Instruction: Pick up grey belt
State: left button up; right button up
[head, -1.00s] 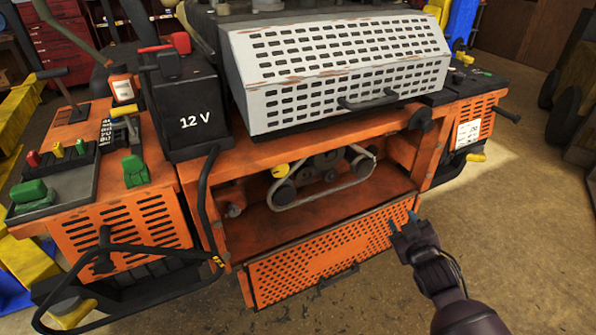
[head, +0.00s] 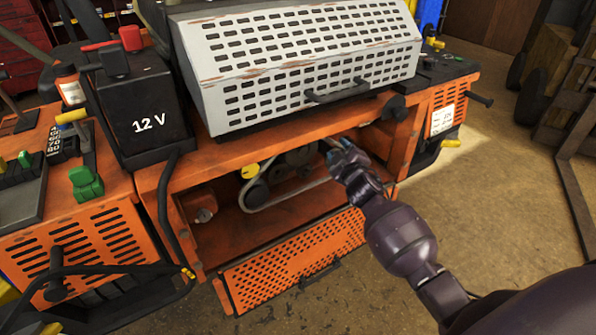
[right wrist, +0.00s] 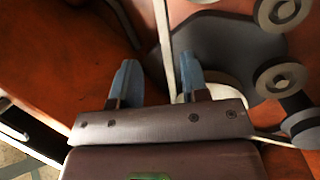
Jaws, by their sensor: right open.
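The grey belt (head: 291,194) is a thin pale loop around pulleys inside the orange machine's open front bay. Its right end is hidden behind my right gripper (head: 340,150), which reaches into the bay at the belt's right side. In the right wrist view, the belt (right wrist: 163,35) runs as a pale strip down between the two blue fingers of my right gripper (right wrist: 157,75), closer to the right finger. The fingers are apart, one on each side of the strip. I cannot tell whether either touches it. My left gripper is not in view.
The perforated orange flap (head: 295,262) hangs open below the bay. The white perforated cover (head: 295,70) with a dark handle overhangs above. A 12 V battery (head: 145,120) stands at left. Open floor lies at right.

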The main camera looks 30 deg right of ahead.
aim_at(332, 142)
jog(key=x, duration=0.3)
jog(key=b+x, duration=0.1)
jog(key=x, duration=0.1)
jog(key=shift+w+a+f, duration=0.1)
jog(key=shift+a+f, duration=0.2)
jog(key=shift+f, duration=0.05)
jog(key=shift+w+d+r, duration=0.1)
jog(key=shift+w, duration=0.25)
grip_shut()
